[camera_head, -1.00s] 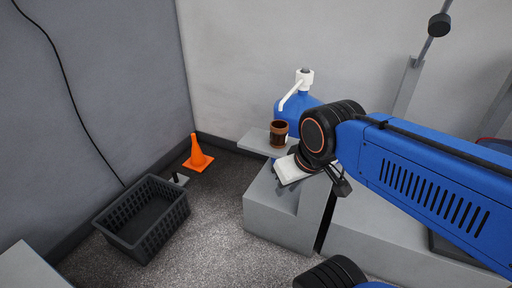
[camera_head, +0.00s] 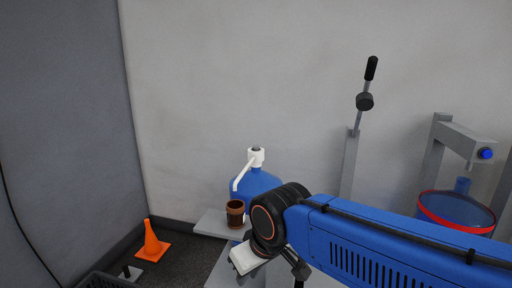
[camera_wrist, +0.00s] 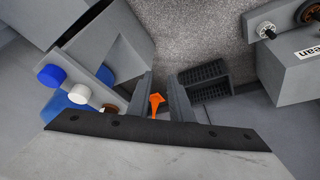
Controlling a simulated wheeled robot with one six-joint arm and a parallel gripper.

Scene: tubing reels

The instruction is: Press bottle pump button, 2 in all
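The blue bottle (camera_head: 262,183) stands against the wall with a white pump (camera_head: 256,158) on top, its spout slanting down to the left. A brown cup (camera_head: 235,213) stands in front of the bottle, below the spout, on a grey ledge (camera_head: 211,223). My gripper (camera_head: 272,275) is lower than the pump and in front of the ledge, touching neither. In the wrist view my gripper's two fingers (camera_wrist: 160,85) stand apart with nothing between them. Blue and white round parts show left there; I cannot tell which is the pump.
An orange cone (camera_head: 152,243) and a black crate (camera_head: 100,279) are on the floor at left. Right of the bottle are a grey lever post (camera_head: 352,165) and a stand with a blue button (camera_head: 486,153) over a red-rimmed blue vessel (camera_head: 458,210). The wall above is clear.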

